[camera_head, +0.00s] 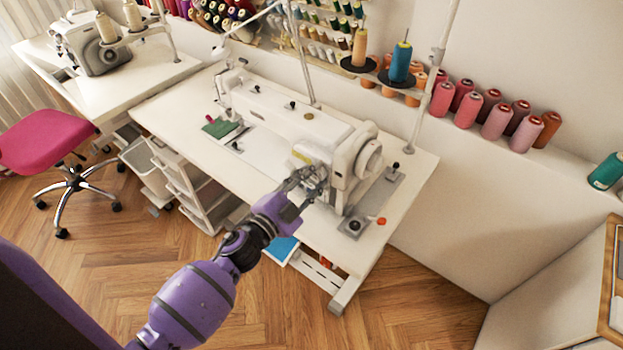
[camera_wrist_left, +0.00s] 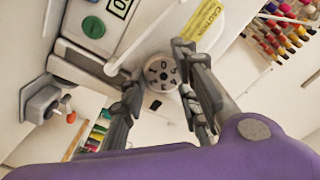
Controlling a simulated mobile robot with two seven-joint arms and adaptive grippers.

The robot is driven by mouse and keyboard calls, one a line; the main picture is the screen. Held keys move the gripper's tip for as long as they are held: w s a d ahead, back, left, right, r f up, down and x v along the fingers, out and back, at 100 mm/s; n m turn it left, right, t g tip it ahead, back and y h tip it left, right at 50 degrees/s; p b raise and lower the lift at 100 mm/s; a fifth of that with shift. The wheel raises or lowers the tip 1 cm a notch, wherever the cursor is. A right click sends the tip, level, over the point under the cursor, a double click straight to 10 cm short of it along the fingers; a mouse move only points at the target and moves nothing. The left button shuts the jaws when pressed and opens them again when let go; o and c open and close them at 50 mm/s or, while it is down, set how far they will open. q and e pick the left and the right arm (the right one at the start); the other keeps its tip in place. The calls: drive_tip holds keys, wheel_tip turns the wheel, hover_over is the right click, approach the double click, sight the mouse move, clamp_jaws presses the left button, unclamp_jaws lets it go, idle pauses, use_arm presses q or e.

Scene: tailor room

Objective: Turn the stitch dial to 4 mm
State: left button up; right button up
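The stitch dial (camera_wrist_left: 162,73) is a small round grey disc with dark numerals, on the front of the white sewing machine (camera_head: 300,125). It shows in the left wrist view between the two fingers of my left gripper (camera_wrist_left: 160,62). The fingers are spread, one on each side of the dial; the right finger looks very close to its rim, and I cannot tell whether either touches. The numerals are too small to read the setting surely. In the head view my left gripper (camera_head: 306,186) is at the machine's right end and hides the dial. My right gripper is out of view.
The machine stands on a white table (camera_head: 400,190). A green button (camera_wrist_left: 93,27), a small display (camera_wrist_left: 120,7) and a yellow caution label (camera_wrist_left: 200,20) are near the dial. A pink chair (camera_head: 45,145) stands at the left.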

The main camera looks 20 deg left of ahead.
use_arm(q)
drive_tip(key=o, duration=0.3)
drive_tip(key=shift+d+f, duration=0.2)
drive_tip(key=shift+d, duration=0.1)
drive_tip(key=shift+s+a+r, duration=0.1)
drive_tip(key=shift+a, duration=0.05)
drive_tip(key=v, duration=1.2)
